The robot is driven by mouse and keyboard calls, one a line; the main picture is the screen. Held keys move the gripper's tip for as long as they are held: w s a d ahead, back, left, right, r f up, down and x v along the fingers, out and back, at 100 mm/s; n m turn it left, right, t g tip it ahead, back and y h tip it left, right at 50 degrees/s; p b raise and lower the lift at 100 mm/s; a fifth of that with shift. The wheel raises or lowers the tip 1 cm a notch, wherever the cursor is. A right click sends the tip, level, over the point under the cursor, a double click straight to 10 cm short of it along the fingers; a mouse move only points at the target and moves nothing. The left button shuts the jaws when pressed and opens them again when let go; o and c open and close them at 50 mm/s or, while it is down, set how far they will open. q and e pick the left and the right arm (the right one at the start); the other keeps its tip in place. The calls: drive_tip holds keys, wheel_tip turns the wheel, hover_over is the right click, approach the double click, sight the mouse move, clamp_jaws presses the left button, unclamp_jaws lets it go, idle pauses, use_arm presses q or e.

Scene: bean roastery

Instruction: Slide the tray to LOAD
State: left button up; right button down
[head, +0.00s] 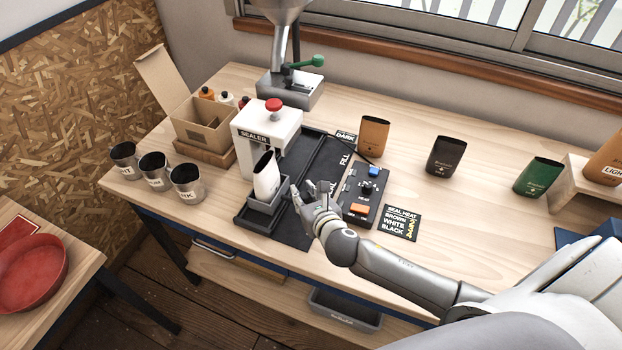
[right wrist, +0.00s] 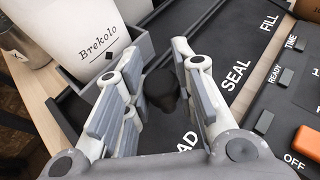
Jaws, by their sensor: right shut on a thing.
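SEAL and FILL show on the track in the right wrist view; LOAD is partly covered by my gripper. My left gripper is out of view.
A control box (head: 361,197) with an orange switch and a colour card (head: 400,222) lie right of the track. Metal cups (head: 187,183) stand at the left. Brown (head: 373,137), black (head: 445,155) and green (head: 538,176) bags stand behind at the right.

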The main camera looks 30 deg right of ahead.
drive_tip(key=shift+s+a+f+p, duration=0.15)
drive_tip(key=shift+s+a+p, duration=0.15)
drive_tip(key=shift+s+a, duration=0.75)
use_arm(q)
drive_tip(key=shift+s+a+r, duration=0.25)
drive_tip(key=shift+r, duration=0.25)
use_arm(e)
drive_tip(key=shift+s+a+f, duration=0.15)
drive_tip(key=shift+s+a, duration=0.05)
drive_tip(key=shift+a, duration=0.05)
drive_tip(key=shift+f, duration=0.1)
drive_tip(key=c, duration=1.3)
unclamp_jaws()
drive_tip(key=shift+a, duration=0.1)
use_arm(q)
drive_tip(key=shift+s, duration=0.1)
use_arm(e)
drive_tip(key=shift+o, duration=0.6)
drive_tip(key=shift+r, duration=0.2)
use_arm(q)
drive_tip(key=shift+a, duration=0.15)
use_arm(e)
drive_tip(key=v, duration=1.2)
